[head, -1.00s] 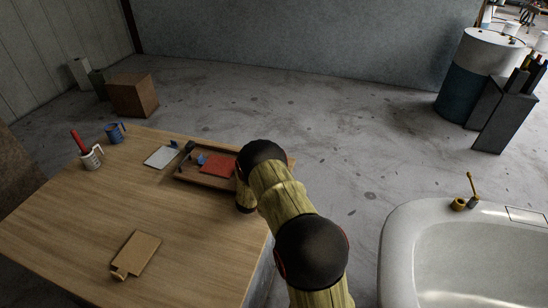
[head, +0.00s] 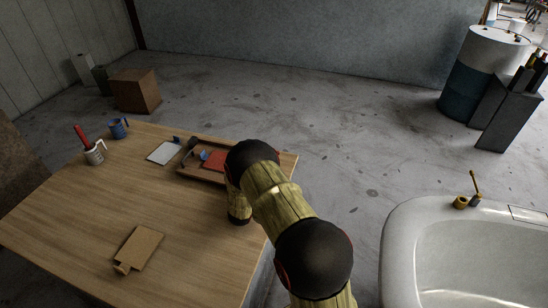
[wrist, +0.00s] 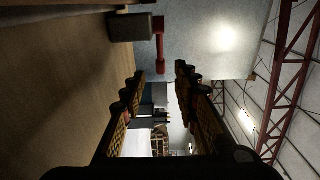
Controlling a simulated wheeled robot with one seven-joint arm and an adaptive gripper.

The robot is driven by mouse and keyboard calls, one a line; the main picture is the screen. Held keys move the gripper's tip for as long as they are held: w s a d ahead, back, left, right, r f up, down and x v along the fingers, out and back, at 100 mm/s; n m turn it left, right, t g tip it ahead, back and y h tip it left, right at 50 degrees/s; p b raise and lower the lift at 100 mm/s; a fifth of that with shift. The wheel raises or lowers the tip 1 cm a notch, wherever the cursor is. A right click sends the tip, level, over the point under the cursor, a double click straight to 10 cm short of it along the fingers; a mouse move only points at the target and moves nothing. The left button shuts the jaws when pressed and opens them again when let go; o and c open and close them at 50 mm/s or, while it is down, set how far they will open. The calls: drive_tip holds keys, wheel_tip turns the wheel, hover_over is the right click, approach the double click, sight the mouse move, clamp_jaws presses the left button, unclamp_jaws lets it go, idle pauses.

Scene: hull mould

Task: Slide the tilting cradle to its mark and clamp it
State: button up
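No part is plainly recognisable as the tilting cradle. In the head view my arm hides the gripper, over the table's right edge, well left of the mould.
The wooden table (head: 190,225) holds a board (head: 138,248), a tray (head: 200,178) with a red item, a white sheet (head: 163,152) and two mugs. A drum (head: 480,75) and a dark grey bin (head: 507,122) stand at the right. Bare floor separates table and mould.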

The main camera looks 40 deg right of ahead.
drive_tip(key=shift+v, duration=2.35)
